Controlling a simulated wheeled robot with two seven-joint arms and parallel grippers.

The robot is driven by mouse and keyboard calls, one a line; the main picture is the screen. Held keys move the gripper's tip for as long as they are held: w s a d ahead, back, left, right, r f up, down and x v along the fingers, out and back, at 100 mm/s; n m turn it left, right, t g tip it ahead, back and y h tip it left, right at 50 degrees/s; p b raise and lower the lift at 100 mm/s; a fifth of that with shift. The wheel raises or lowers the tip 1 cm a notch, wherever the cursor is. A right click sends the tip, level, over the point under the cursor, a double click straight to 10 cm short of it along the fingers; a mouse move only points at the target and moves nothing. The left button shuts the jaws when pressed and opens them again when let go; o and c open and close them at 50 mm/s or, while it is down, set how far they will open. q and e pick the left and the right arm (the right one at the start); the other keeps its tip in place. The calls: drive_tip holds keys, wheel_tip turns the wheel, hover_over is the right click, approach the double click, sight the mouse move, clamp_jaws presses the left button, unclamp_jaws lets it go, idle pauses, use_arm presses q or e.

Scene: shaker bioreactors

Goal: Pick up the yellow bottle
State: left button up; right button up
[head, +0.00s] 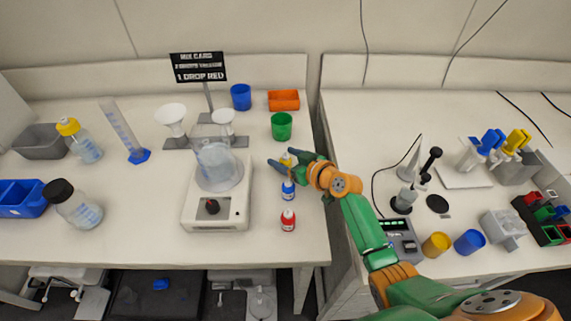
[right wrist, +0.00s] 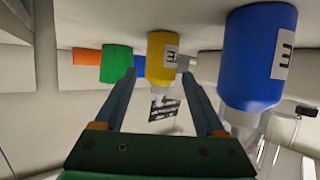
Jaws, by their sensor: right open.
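The small yellow bottle (head: 286,161) stands on the left bench, mostly hidden by my right gripper (head: 281,157) in the head view. In the right wrist view the yellow bottle (right wrist: 160,58) appears upside down, with a white label and pale tip. It lies ahead, between the lines of the two open fingers of my right gripper (right wrist: 159,76). I cannot tell whether the fingertips flank it or stop just short, and nothing shows them closed on it. My left gripper is not in view.
A blue bottle (head: 288,190) and a red bottle (head: 288,219) stand close by, nearer the front edge. A green cup (head: 281,126) and an orange tray (head: 284,100) are behind. A stirrer (head: 205,222) with a flask is to the left. A gap separates the two benches.

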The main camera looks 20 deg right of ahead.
clamp_jaws()
